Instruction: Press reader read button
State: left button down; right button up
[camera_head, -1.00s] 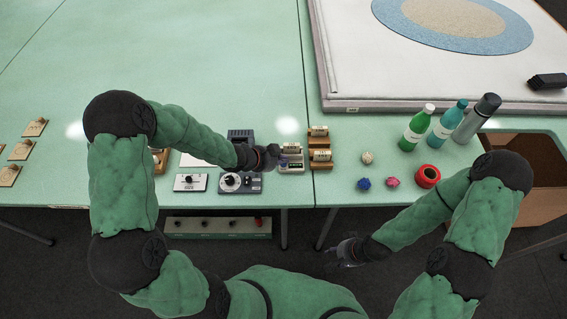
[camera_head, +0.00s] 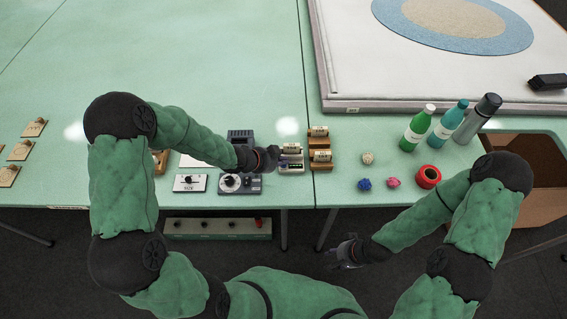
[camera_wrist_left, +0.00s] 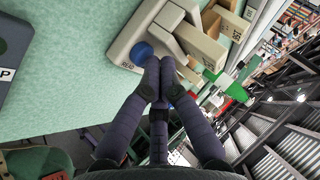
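The reader (camera_head: 297,168) is a small pale box at the table's front edge, just right of my left gripper (camera_head: 272,158). In the left wrist view the reader (camera_wrist_left: 122,46) has a round blue button (camera_wrist_left: 143,50) beside a "READ" label. My left gripper (camera_wrist_left: 159,64) has its two dark fingers together with nothing visible between them. Its tips are right at the button's edge and partly overlap it; I cannot tell whether they touch it. My right gripper (camera_head: 346,252) hangs in front of the table, away from the reader; its fingers are too small to judge.
Labelled blocks (camera_head: 319,155) stand right of the reader. A dial device (camera_head: 240,182) and a switch box (camera_head: 190,183) sit to its left. Bottles (camera_head: 417,128), a red roll (camera_head: 428,176) and small balls stand farther right. A cardboard box (camera_head: 540,165) is at the far right.

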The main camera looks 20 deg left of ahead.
pick_arm(q)
jog(key=shift+f, duration=0.15)
dwell(0.4)
jog(key=shift+r+p, duration=0.75)
jog(key=shift+r, duration=0.15)
notch_tip(320, 180, up, 5)
jog(key=p, duration=0.4)
jog(key=shift+p, duration=0.35)
dwell(0.4)
